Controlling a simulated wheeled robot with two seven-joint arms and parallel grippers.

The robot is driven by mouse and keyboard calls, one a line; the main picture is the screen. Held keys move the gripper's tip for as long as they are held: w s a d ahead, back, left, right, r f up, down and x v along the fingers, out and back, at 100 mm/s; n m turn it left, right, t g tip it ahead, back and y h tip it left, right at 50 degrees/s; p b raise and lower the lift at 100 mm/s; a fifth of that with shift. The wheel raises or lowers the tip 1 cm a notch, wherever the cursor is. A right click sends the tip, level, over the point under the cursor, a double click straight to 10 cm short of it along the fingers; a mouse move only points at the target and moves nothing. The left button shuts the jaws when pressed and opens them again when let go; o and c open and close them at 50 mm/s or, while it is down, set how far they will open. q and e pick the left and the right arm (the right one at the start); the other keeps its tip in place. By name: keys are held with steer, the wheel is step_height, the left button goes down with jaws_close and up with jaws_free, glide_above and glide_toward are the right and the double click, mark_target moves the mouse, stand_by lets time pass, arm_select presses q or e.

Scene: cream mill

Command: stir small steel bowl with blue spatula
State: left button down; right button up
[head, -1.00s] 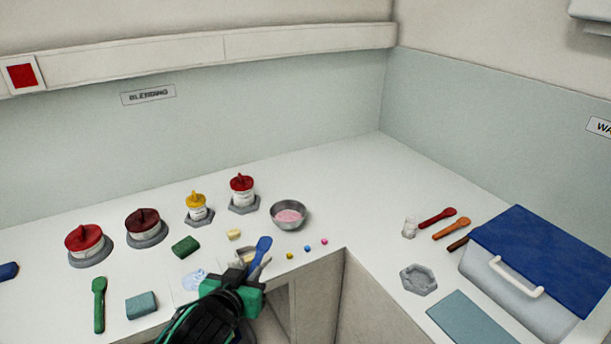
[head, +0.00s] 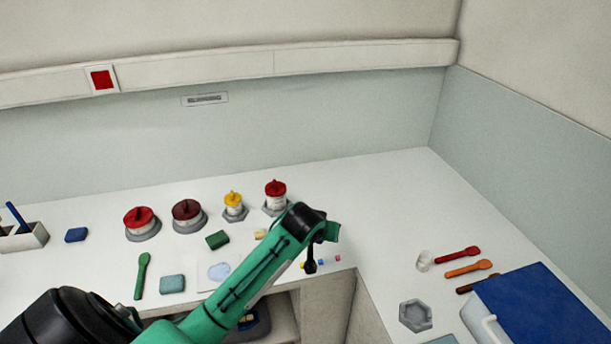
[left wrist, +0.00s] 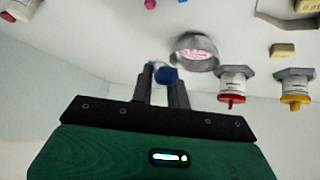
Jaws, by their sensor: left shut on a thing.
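My left gripper, in the left wrist view (left wrist: 162,84), is shut on the blue spatula (left wrist: 166,74), whose blue end shows between the fingertips. The small steel bowl (left wrist: 196,53) holds pink cream and sits on the counter just beyond the fingers, slightly right. I cannot tell whether the spatula touches the bowl or its contents. In the head view the bowl is hidden behind my left wrist, and the spatula cannot be made out clearly. My right gripper is not in view.
A red-lidded jar (head: 276,193) and a yellow-lidded jar (head: 234,204) stand on pads close to my left wrist. Red (head: 458,255) and orange (head: 470,268) spatulas lie to the right, near a blue-lidded box (head: 535,310). The back-right counter is clear.

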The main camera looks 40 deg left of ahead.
arm_select(q)
steer(key=w+a+r+n+g+h+p, duration=0.1)
steer(key=w+a+r+n+g+p, duration=0.25)
steer(key=a+r+p, duration=0.4)
step_height(320, 180, down, 10)
steer(key=shift+a+f+m+g, duration=0.2)
steer(key=shift+a+m+g, duration=0.15)
steer(key=shift+a, duration=0.05)
stand_by(0.5)
steer(key=shift+w, duration=0.15)
steer(key=shift+w+d, duration=0.1)
